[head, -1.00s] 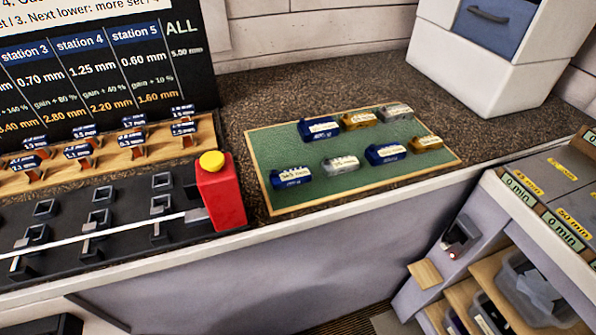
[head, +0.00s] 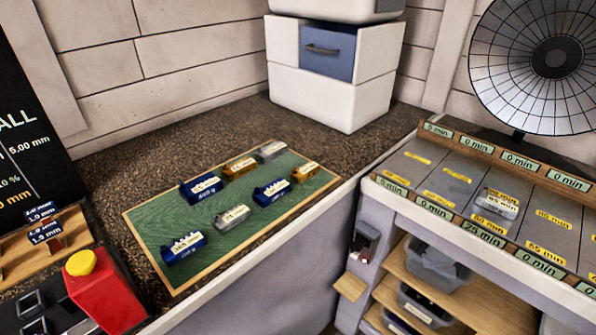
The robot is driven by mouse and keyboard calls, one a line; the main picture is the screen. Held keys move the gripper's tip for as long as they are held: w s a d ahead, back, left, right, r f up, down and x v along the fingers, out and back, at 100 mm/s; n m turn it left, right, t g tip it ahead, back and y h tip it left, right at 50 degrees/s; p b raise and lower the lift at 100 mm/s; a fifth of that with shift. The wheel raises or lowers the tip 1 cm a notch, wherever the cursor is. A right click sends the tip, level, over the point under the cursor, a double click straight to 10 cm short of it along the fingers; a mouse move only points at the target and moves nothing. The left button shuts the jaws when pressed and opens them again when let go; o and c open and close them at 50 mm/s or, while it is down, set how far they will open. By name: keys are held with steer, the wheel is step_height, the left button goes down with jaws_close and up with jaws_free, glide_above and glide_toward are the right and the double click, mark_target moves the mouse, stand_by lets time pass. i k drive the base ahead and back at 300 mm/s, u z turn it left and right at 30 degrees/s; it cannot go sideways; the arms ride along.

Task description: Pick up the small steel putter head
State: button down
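Several putter heads lie apart on a green mat (head: 160,215) with a wooden rim. Two are silver-grey, like steel: one (head: 270,152) at the mat's back edge, one (head: 233,217) near its middle front. A third silver-grey block (head: 497,204) sits in a compartment of the grey tray at right. The others are blue heads (head: 201,188) and brass-coloured heads (head: 240,167). My gripper is not in view.
The brown speckled counter (head: 120,165) is clear behind the mat. A red block with a yellow button (head: 105,295) stands at front left. A white cabinet with a blue drawer (head: 333,85) stands behind. A round dish (head: 555,60) stands beyond the compartment tray (head: 425,170).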

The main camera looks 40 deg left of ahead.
mark_target(224, 222)
steer(key=u, duration=1.9)
steer(key=k, duration=0.6)
steer(key=z, duration=0.9)
steer(key=i, duration=0.95)
steer(key=u, duration=0.05)
